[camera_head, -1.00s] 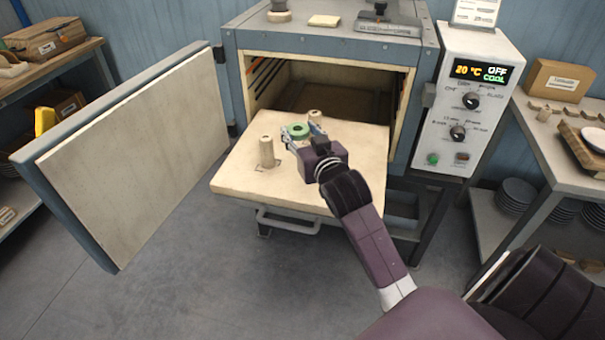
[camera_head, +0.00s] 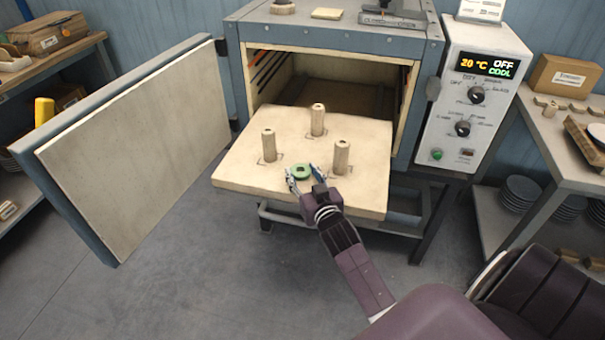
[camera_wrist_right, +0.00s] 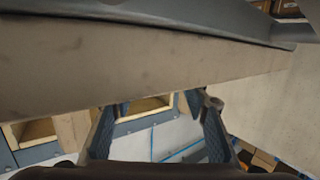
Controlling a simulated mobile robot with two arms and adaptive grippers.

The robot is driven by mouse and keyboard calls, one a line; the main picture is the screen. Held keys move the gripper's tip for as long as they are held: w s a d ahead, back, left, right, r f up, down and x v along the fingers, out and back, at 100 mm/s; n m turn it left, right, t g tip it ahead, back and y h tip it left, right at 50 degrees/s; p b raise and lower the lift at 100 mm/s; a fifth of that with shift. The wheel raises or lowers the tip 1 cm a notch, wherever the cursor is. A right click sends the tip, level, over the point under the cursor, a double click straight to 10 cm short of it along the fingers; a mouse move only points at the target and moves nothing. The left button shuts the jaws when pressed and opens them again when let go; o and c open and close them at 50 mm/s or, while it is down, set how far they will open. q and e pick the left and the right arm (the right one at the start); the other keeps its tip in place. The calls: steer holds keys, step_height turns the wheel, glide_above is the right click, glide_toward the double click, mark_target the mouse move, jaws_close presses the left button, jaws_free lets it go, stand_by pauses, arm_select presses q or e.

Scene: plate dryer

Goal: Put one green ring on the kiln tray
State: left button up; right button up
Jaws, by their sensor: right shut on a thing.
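The green ring (camera_head: 301,173) is between the fingertips of my right gripper (camera_head: 303,175), which is shut on it. The ring is over the front part of the pale kiln tray (camera_head: 238,170), beside the posts and around none of them. I cannot tell its height above the tray. Three upright bare posts stand on the tray: left (camera_head: 269,146), back (camera_head: 317,120) and right (camera_head: 341,156). In the right wrist view my fingers (camera_wrist_right: 157,115) show apart, but no ring is visible between them. My left gripper is not in view.
The kiln chamber (camera_head: 340,95) is open behind the tray. Its door (camera_head: 135,150) stands wide open at left. The control panel (camera_head: 470,105) is right of the chamber. A shelf table (camera_head: 560,150) stands farther right.

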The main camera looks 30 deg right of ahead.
steer(key=o, duration=1.1)
steer(key=shift+r, duration=0.1)
steer(key=shift+s+a, duration=0.1)
steer(key=shift+s, duration=0.2)
steer(key=v, duration=1.1)
steer(key=shift+s+a, duration=0.1)
steer(key=shift+s, duration=0.1)
